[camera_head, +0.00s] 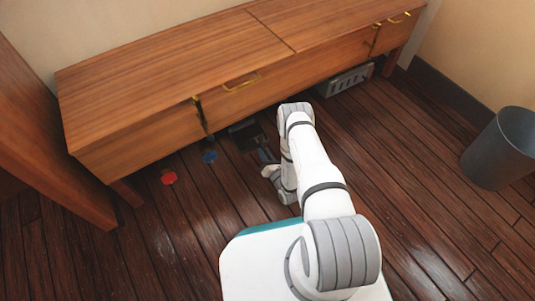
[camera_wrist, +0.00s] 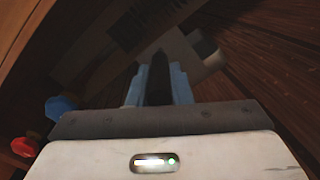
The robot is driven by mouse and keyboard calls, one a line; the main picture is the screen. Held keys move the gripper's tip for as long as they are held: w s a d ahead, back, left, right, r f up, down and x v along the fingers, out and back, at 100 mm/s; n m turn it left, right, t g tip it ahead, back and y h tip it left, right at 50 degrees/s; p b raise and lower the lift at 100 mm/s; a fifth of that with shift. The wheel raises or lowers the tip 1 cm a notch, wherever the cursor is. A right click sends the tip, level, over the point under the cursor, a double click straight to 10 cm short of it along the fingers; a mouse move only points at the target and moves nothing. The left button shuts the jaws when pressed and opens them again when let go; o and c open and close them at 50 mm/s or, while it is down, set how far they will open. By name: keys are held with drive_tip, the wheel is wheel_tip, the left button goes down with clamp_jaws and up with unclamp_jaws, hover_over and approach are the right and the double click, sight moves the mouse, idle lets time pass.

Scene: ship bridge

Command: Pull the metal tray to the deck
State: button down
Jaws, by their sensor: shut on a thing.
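A dark, flat thing, which looks like the metal tray (camera_head: 246,134), lies low at the front edge of the wooden cabinet, partly under it. My gripper (camera_head: 266,155) is low beside it, partly hidden by my arm. In the wrist view my gripper (camera_wrist: 158,88) has its two pale blue-grey fingers on either side of a dark upright piece (camera_wrist: 158,75) and is shut on it. This piece seems to belong to the tray, but the join is too dark to see. The dark wood deck (camera_head: 220,190) lies in front.
A long wooden cabinet (camera_head: 180,75) stands on legs over the deck. A red thing (camera_head: 169,178) and a blue thing (camera_head: 209,157) lie left of my gripper. A grey slotted box (camera_head: 346,80) sits under the cabinet's right part. A dark bin (camera_head: 497,150) stands at right.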

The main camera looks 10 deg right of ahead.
drive_tip(key=c, duration=1.2)
unclamp_jaws()
drive_tip(key=shift+d, duration=0.1)
drive_tip(key=shift+c, duration=0.2)
drive_tip(key=shift+s+d, duration=0.1)
drive_tip(key=shift+s, duration=0.15)
drive_tip(key=p+v, duration=0.3)
drive_tip(key=v, duration=0.4)
drive_tip(key=shift+s, duration=0.1)
